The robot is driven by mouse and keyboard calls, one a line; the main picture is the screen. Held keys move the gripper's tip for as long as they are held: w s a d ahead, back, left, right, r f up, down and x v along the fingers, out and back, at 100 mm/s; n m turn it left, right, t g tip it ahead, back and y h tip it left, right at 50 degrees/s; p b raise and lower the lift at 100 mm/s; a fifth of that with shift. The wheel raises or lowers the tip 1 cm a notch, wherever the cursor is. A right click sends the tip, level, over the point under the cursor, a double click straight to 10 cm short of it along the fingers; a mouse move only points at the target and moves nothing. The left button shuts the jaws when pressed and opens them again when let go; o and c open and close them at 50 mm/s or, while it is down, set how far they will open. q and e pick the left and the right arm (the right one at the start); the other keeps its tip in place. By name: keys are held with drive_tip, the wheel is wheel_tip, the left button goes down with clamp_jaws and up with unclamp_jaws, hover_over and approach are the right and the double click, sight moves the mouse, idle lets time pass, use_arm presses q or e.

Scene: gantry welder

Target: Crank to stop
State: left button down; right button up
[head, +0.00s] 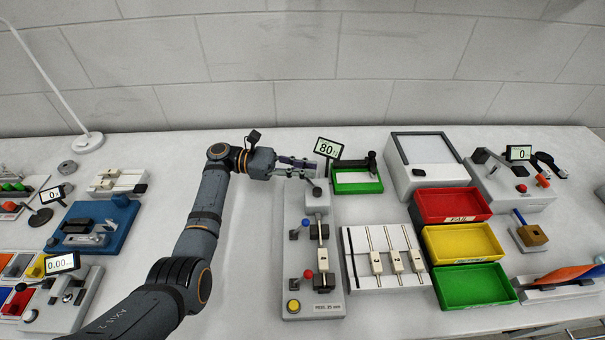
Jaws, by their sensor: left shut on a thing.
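The grey gantry welder unit (291,215) stands upright in the picture at the middle of the table. Its small display (327,148) reads 80. The crank (316,190) is at the unit's far end. My left gripper (312,166) reaches in from the left over that end and is shut on the crank's handle, which its fingers mostly hide. Nearer on the unit are a blue knob (306,223), a red knob (308,274), a slide with a pale block (323,259) and a yellow button (294,305). My right gripper is not in view.
Right of the unit are a green-framed tray (358,187), a white rack of sliders (360,274), and red (451,219), yellow (463,258) and green (474,301) bins. Blue (115,222) and grey devices stand at the left. Table beside my left arm is clear.

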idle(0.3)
use_arm(q)
drive_tip(key=c, duration=1.3)
unclamp_jaws()
drive_tip(key=v, duration=1.2)
drive_tip(key=shift+w, duration=0.1)
